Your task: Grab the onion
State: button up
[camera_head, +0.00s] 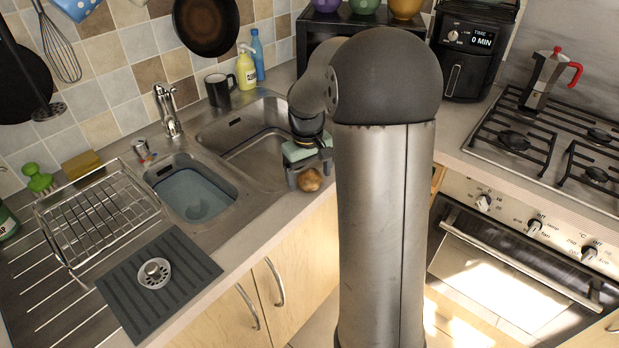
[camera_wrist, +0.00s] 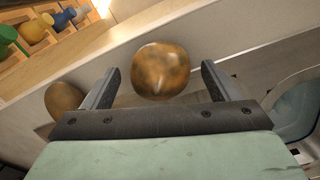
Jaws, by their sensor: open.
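A round, mottled brown thing that looks like the onion (camera_wrist: 160,70) lies ahead of my gripper (camera_wrist: 160,82) in the wrist view, in line with the gap between the fingers. The fingers are apart and the gap is empty down to the palm. A second, smoother brown round thing (camera_wrist: 65,97) sits left of the left finger; I cannot tell what it is. In the head view, one brown round thing (camera_head: 309,180) shows at the counter's front edge, right by my gripper (camera_head: 309,167). My arm hides the counter behind it.
The sink (camera_head: 195,190) lies left of my gripper, with a wire dish rack (camera_head: 100,215) and a dark mat (camera_head: 160,285) further left. A black mug (camera_head: 218,90) and a yellow bottle (camera_head: 246,72) stand behind. The stove (camera_head: 545,150) is at the right.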

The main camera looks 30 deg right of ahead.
jog(key=shift+f, duration=0.25)
jog(key=c, duration=1.1)
jog(key=shift+r, duration=0.1)
